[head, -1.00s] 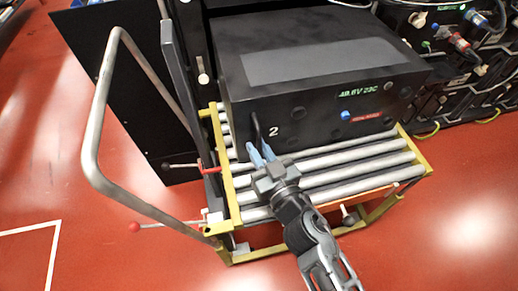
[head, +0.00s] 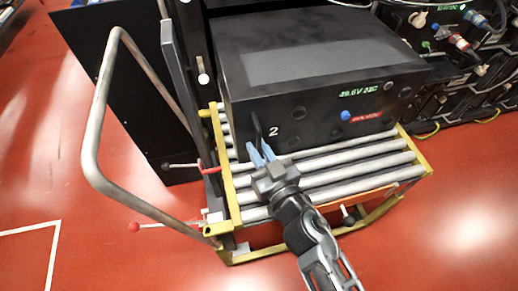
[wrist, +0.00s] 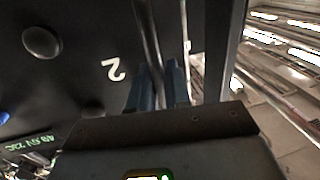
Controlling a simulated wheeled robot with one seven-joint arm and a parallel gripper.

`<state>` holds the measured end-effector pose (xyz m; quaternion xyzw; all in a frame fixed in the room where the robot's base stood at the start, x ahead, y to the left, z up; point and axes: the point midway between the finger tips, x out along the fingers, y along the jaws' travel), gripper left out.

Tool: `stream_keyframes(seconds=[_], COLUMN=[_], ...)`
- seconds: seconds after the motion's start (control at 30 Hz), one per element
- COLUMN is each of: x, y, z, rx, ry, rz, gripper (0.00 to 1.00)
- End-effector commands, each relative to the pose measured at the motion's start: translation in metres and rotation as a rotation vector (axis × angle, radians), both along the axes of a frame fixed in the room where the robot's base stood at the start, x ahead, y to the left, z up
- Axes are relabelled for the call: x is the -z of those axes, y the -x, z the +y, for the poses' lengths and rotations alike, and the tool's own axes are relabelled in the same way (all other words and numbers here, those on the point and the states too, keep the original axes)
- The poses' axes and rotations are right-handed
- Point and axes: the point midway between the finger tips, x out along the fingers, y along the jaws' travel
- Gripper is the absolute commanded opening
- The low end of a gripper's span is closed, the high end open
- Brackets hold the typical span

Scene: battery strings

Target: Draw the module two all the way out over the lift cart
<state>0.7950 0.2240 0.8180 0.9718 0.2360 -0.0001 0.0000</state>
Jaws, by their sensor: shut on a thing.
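Module two (head: 330,95) is a black box with a lit display, a blue knob, a red label and a white "2" on its front. Its front part lies over the rollers of the lift cart (head: 229,190). My gripper (head: 262,152) is shut on the module's dark upright handle (head: 257,128), at the left of its front. In the wrist view the blue fingertips (wrist: 160,85) close around the handle (wrist: 150,30), beside the "2". The module's rear end is not clear to see.
A dark panel (head: 110,80) stands behind the rail. Other modules with cables (head: 465,45) are at right. Red floor is clear in front.

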Motion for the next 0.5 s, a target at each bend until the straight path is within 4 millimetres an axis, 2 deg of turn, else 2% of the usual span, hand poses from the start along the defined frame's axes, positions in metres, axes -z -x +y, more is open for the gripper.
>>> stream_keyframes(seconds=[0.3,0.5], x=[0.001,0.001], y=[0.03,0.033], z=[-0.009,-0.008], rx=[-0.001,-0.002], ry=[0.0,0.001], rz=[0.002,0.002], gripper=[0.0,0.0])
